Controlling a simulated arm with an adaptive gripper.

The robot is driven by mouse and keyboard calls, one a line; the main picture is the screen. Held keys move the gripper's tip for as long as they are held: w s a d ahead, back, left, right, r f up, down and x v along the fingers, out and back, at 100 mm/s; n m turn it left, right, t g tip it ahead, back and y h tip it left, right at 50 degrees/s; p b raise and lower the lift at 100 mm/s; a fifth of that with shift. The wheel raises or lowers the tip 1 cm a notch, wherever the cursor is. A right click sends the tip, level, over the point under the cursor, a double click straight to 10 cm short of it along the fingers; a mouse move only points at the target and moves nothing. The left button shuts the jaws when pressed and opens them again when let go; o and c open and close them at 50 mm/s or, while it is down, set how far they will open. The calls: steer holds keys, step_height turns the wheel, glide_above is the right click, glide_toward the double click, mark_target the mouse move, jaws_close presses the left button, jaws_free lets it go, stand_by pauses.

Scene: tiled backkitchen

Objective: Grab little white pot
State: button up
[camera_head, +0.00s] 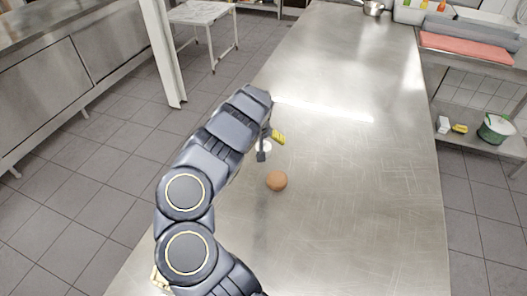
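A small white object (264,148), which looks like the little white pot, is on the steel counter and mostly hidden behind my arm's end. My gripper (263,150) is right at it, with one dark finger in front of its lower edge. I cannot tell whether the fingers touch it or how far apart they are, as the rest of the gripper is hidden by my arm.
A brown round object (277,181) lies on the steel counter (360,190) close in front of my gripper. A small yellow object (278,136) shows just behind it. The counter's right side is clear. A shelf at right holds a green-and-white pot (495,129).

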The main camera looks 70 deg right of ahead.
mark_target(264, 147)
steer(key=shift+a+x, duration=0.2)
steer(key=shift+x, duration=0.75)
steer(key=shift+a+x, duration=0.2)
steer(key=shift+x, duration=1.75)
steer(key=shift+a, duration=0.1)
steer(key=c, duration=1.2)
